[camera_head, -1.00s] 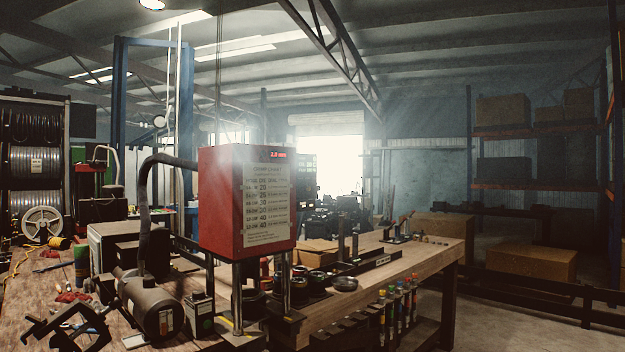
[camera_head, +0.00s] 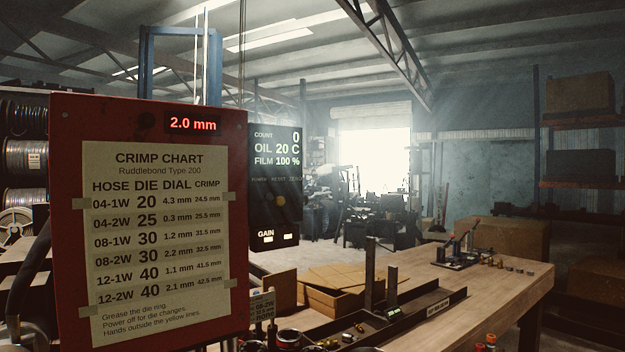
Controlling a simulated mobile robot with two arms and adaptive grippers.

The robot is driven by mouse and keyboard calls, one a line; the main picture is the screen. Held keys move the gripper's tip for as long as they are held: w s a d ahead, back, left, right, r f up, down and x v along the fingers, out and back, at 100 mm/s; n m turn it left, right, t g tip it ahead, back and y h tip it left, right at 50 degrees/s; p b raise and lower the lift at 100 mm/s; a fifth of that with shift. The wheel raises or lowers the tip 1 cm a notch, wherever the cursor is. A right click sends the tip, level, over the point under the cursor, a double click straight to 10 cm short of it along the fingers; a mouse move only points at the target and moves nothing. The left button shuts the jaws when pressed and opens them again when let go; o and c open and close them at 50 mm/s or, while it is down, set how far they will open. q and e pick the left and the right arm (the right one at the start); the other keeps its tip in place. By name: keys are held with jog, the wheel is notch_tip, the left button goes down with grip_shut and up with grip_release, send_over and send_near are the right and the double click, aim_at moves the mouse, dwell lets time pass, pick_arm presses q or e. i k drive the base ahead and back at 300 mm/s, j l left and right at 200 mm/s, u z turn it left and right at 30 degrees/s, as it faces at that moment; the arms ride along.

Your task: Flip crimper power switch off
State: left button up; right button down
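The crimper's red housing (camera_head: 66,200) stands large at the left, with a cream crimp chart (camera_head: 155,235) taped to its front. A red display (camera_head: 193,124) above the chart reads 2.0 mm. A black control panel (camera_head: 276,218) juts out at the housing's right side. It shows count 0, oil 20 C, film 100 % and a gain label. A small row of lettering (camera_head: 277,180) on it seems to read power, reset and zero. I cannot make out a switch or its position there. Neither of my grippers is in view.
A wooden bench (camera_head: 490,288) runs to the right behind the crimper, bearing a cardboard box (camera_head: 335,302), a dark tray (camera_head: 415,316) and small fittings. A dark hose (camera_head: 30,265) curves at the left edge. Shelving with boxes (camera_head: 578,100) stands at the far right.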

aim_at(268, 197)
jog(key=i+l, duration=0.25)
jog(key=i, duration=0.15)
jog(key=i+l+u, duration=0.1)
jog(key=i, duration=0.35)
jog(key=l, duration=0.1)
